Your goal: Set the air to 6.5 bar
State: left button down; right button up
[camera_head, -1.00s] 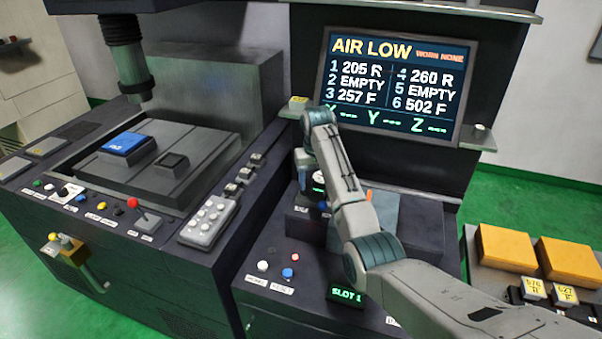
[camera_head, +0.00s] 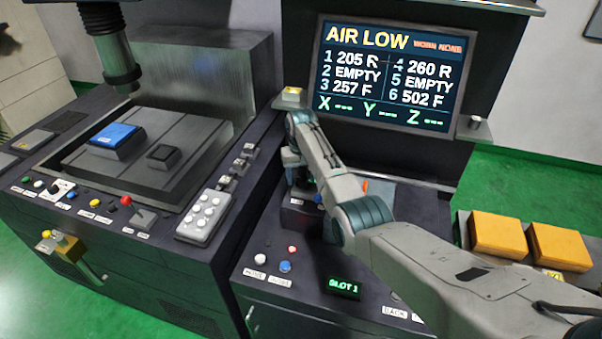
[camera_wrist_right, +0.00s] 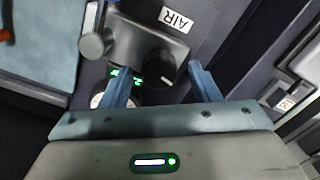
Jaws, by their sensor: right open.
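The air regulator shows in the right wrist view as a grey block with a dark round knob (camera_wrist_right: 160,74), beside an AIR label (camera_wrist_right: 177,19). A small green readout (camera_wrist_right: 126,76) is partly covered by a finger, and its digits are unreadable. A round gauge (camera_wrist_right: 97,101) is mostly hidden. My right gripper (camera_wrist_right: 164,72) is open, its blue fingers on either side of the knob; contact cannot be told. In the head view my arm hides most of the regulator. The screen (camera_head: 388,75) reads AIR LOW. My left gripper is not in view.
A SLOT 1 display (camera_head: 343,288) and white, red and blue buttons (camera_head: 285,267) sit on the console front. A grey cylinder (camera_wrist_right: 94,45) stands beside the knob. The machine bed with a blue block (camera_head: 117,138) is left; orange blocks (camera_head: 498,234) are right.

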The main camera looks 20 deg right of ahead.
jog(key=shift+s+f, duration=0.1)
jog(key=shift+s, duration=0.05)
jog(key=c, duration=1)
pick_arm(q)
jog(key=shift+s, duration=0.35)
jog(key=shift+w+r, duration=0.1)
pick_arm(e)
jog(key=shift+m, duration=0.3)
